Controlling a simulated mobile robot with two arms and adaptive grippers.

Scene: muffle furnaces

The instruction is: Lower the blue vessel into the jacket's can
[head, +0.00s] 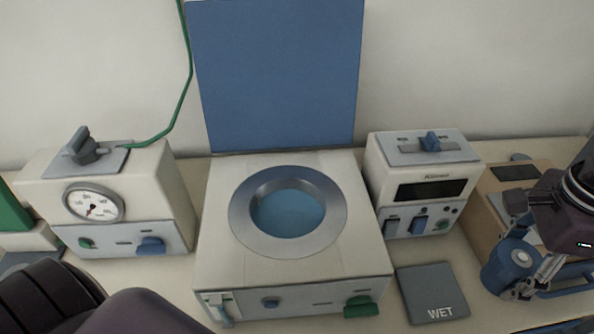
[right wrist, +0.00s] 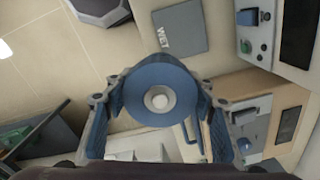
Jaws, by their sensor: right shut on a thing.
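The blue vessel (head: 505,272) is at the right in the head view, with a pale round knob on its top. It also shows from above in the right wrist view (right wrist: 148,80). My right gripper (head: 524,274) is shut on it, with one finger on each side in the wrist view (right wrist: 160,104). The jacket (head: 240,275) is a cream box in the middle. Its can (head: 245,207) has a wide grey rim around a round opening with blue inside. The vessel is well to the right of the can, apart from it. My left gripper is not in view.
A blue panel (head: 275,75) stands upright behind the jacket. A dial unit (head: 130,205) stands left, a display unit (head: 425,165) right. A grey pad marked WET (head: 430,285) lies between jacket and vessel. A tan box (head: 485,205) stands behind the vessel. Above the can is clear.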

